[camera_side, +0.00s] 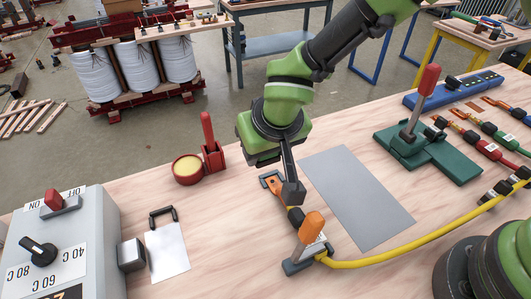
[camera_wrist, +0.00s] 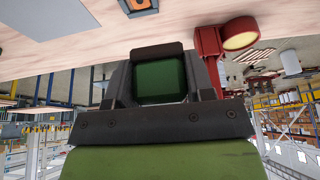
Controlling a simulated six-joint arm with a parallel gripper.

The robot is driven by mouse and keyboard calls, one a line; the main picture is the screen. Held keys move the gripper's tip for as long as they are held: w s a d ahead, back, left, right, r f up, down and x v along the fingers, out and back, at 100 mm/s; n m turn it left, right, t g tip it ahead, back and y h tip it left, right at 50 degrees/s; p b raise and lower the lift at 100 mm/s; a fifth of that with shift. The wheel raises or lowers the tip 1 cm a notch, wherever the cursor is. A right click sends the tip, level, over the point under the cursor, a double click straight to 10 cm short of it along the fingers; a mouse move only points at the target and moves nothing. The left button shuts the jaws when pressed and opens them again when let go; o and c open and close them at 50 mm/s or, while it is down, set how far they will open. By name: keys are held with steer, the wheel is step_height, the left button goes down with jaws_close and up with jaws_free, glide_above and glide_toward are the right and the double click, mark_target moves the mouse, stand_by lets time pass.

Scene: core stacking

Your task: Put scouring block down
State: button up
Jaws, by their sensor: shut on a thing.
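My gripper (camera_side: 292,190) points down over the workbench (camera_side: 240,215), near the middle of the side view. In the wrist view, my gripper (camera_wrist: 160,75) is shut on a dark green square block with a dark frame around it, which I take to be the scouring block (camera_wrist: 160,78). In the side view the block cannot be made out apart from the dark fingers. Whether it touches anything below cannot be told.
An orange-handled clamp (camera_side: 311,229) with a yellow cable stands close in front of my gripper. A grey sheet (camera_side: 355,195) lies to the right, before a green fixture (camera_side: 440,157). A red stand (camera_side: 210,145) and yellow-filled cup (camera_side: 187,167) stand left. A control box (camera_side: 62,250) is front left.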

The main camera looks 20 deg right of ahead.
stand_by(0.5)
steer(key=w+d+r+m+h, duration=0.1)
steer(key=w+d+m, duration=0.1)
steer(key=w+d, duration=0.45)
steer(key=w+d+r+m+h, duration=0.1)
steer(key=w+d+m, duration=0.15)
steer(key=d, duration=0.65)
steer(key=f, duration=0.3)
steer(key=w+f, duration=0.1)
steer(key=f, duration=0.1)
steer(key=shift+f, duration=2.65)
